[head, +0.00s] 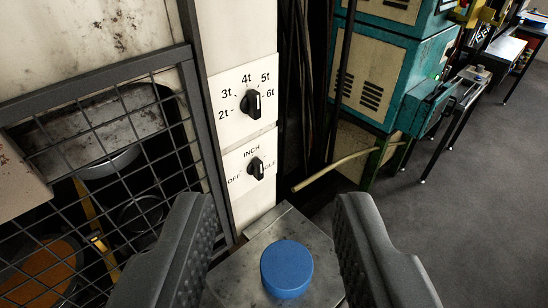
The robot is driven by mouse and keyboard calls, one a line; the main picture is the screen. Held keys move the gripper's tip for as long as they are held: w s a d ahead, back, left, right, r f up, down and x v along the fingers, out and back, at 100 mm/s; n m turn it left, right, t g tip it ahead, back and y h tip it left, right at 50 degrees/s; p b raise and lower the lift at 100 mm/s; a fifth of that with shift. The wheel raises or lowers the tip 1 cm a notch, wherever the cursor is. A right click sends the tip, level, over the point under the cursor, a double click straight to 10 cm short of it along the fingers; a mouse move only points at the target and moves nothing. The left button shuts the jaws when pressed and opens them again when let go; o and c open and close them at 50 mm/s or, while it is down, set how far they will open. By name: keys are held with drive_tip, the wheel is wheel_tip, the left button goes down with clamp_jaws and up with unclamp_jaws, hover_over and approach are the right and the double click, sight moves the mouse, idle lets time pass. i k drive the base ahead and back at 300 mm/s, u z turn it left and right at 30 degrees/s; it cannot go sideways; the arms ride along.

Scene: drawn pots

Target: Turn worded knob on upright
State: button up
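The worded knob (256,168) is a small black knob on the lower white plate of an upright panel, in the middle of the head view. Words around it read OFF at left, INCH at top and a partly covered word ending in "GLE" at right. A larger black knob (251,103) sits above it, with marks from 2t to 6t. My gripper (268,220) is open and empty, its two dark fingers spread below and in front of the panel. It is apart from both knobs.
A blue round cap (287,269) sits on a grey metal box between my fingers. A wire mesh guard (110,180) is at left. A yellowish hose (345,170) sticks out right of the panel. A teal machine (395,70) stands behind; grey floor is open at right.

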sight(255, 169)
drive_tip(key=i, duration=0.4)
drive_tip(key=z, duration=0.45)
drive_tip(key=k, duration=1.3)
drive_tip(key=z, duration=0.9)
drive_tip(key=i, duration=1.8)
drive_tip(key=u, duration=0.9)
drive_tip(key=i, duration=0.25)
drive_tip(key=u, duration=0.2)
